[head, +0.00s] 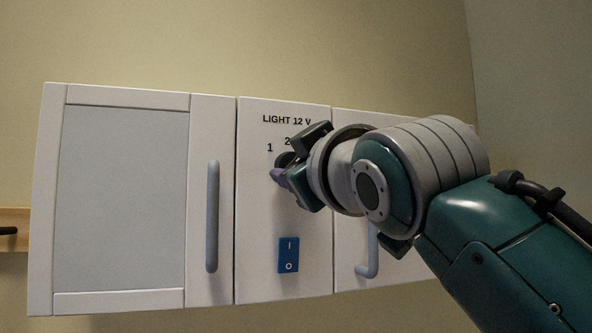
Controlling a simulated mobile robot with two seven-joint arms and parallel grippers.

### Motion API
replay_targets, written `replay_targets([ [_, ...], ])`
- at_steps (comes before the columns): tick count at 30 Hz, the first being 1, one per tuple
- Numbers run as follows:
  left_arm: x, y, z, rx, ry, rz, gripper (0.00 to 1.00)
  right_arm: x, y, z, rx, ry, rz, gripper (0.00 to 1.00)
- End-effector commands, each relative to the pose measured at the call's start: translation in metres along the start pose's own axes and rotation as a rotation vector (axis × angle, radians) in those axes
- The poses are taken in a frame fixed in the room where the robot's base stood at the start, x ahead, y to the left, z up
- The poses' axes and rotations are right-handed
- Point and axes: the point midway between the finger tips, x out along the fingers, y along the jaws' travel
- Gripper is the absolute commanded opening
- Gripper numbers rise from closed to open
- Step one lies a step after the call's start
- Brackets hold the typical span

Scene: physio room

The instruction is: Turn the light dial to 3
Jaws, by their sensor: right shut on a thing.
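The light dial (283,160) is a small dark knob on the white middle panel (260,215), under the words "LIGHT 12 V". The numbers 1 and 2 show at its left and above it. The 3 is hidden behind my right gripper, and I cannot tell which number the dial points to. My right gripper (290,167) reaches in from the right and is shut on the dial, covering most of it. My left gripper is not in view.
A blue rocker switch (288,255) marked I and O sits below the dial. A left cabinet door (125,200) has a long vertical handle (212,216). A right door handle (368,255) is partly behind my arm.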

Motion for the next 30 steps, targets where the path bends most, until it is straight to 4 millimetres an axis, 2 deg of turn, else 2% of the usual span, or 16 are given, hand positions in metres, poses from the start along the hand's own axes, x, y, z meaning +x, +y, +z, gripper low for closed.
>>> replay_targets([
  [18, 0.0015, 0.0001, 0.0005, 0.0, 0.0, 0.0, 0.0, 0.0001, -0.0016, 0.0008, 0.04, -0.006, 0.0, 0.0],
  [19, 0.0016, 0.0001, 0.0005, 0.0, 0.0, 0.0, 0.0, 0.0001, -0.0016, 0.0008, 0.04, -0.006, 0.0, 0.49],
  [26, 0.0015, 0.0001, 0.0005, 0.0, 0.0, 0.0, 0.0, 0.0001, -0.001, 0.0003, 0.038, -0.004, 0.002, 0.75],
  [30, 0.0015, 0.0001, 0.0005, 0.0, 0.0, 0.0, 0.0, 0.0, -0.0006, 0.0, 0.038, -0.003, 0.003, 0.75],
])
